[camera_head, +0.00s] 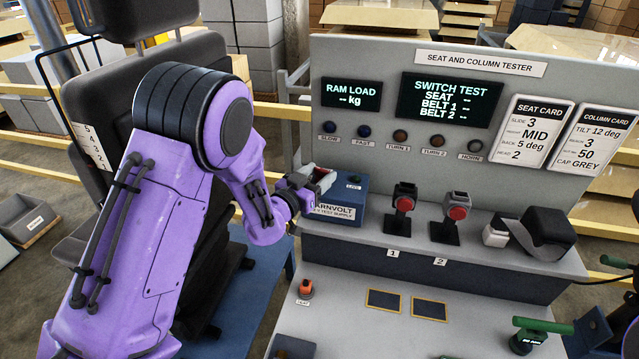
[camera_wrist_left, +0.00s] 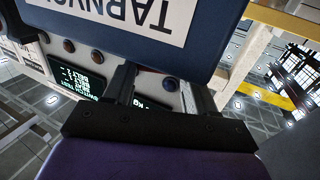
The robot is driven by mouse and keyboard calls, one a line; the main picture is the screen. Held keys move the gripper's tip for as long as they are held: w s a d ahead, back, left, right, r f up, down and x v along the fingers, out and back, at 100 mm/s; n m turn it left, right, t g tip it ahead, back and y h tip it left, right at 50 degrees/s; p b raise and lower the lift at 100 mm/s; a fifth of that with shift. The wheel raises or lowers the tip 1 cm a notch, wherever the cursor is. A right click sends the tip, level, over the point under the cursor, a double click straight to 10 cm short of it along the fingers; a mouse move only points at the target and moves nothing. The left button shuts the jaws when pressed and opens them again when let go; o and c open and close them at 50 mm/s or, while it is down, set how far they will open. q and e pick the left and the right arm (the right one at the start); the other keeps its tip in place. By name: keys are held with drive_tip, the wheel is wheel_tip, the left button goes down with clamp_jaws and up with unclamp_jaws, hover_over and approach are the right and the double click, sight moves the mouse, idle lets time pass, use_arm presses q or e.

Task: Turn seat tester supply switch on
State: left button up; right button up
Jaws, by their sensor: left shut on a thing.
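The test supply is a blue box (camera_head: 345,198) with a white label, standing at the left end of the tester's raised shelf. A small blue button or lamp (camera_head: 353,182) shows on its top. My left gripper (camera_head: 322,180) is at the left part of the box's top, shut on a small red and pale part that I take for the supply switch, mostly hidden by the fingers. In the left wrist view the box (camera_wrist_left: 215,50) appears upside down, and the fingers (camera_wrist_left: 162,92) reach past its top edge. The switch's position cannot be told.
The tester's upright panel (camera_head: 390,60) has lit displays and a row of buttons behind the box. Two red-buttoned units (camera_head: 404,204) (camera_head: 457,208) stand to the right, then a dark cap-like object (camera_head: 546,232). A dark seat (camera_head: 110,110) is left. Part of my right arm shows at the right edge.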

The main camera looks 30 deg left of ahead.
use_arm(q)
drive_tip(key=m+h+b, duration=0.1)
drive_tip(key=h, duration=0.1)
drive_tip(key=a+m+g+h+b, duration=0.1)
drive_tip(key=m+h+b, duration=0.1)
drive_tip(key=h, duration=0.1)
drive_tip(key=shift+w+f+m, duration=0.15)
drive_tip(key=shift+f+m, duration=0.05)
drive_tip(key=shift+m, duration=0.1)
drive_tip(key=m+g+h+b, duration=0.2)
drive_tip(key=h, duration=0.1)
drive_tip(key=m+g+h+b, duration=0.1)
drive_tip(key=h, duration=0.1)
drive_tip(key=shift+w+a+m+g, duration=0.2)
drive_tip(key=shift+a+m+g, duration=0.1)
drive_tip(key=m+g+h+b, duration=0.1)
drive_tip(key=g, duration=0.1)
drive_tip(key=m+g+h+b, duration=0.3)
drive_tip(key=g+b, duration=0.1)
drive_tip(key=shift+w+a+f+m, duration=0.1)
drive_tip(key=shift+w+a+m, duration=0.15)
drive_tip(key=shift+w+m, duration=0.15)
drive_tip(key=shift+w+r+m+g+h+b, duration=0.1)
drive_tip(key=shift+m+g+h+b, duration=0.2)
drive_tip(key=shift+m+g+b, duration=0.3)
drive_tip(key=shift+w+r+m+g+h+b, duration=0.1)
drive_tip(key=shift+m+g+h+b, duration=0.25)
drive_tip(key=shift+g, duration=0.45)
drive_tip(key=o, duration=1)
drive_tip(key=shift+d, duration=0.15)
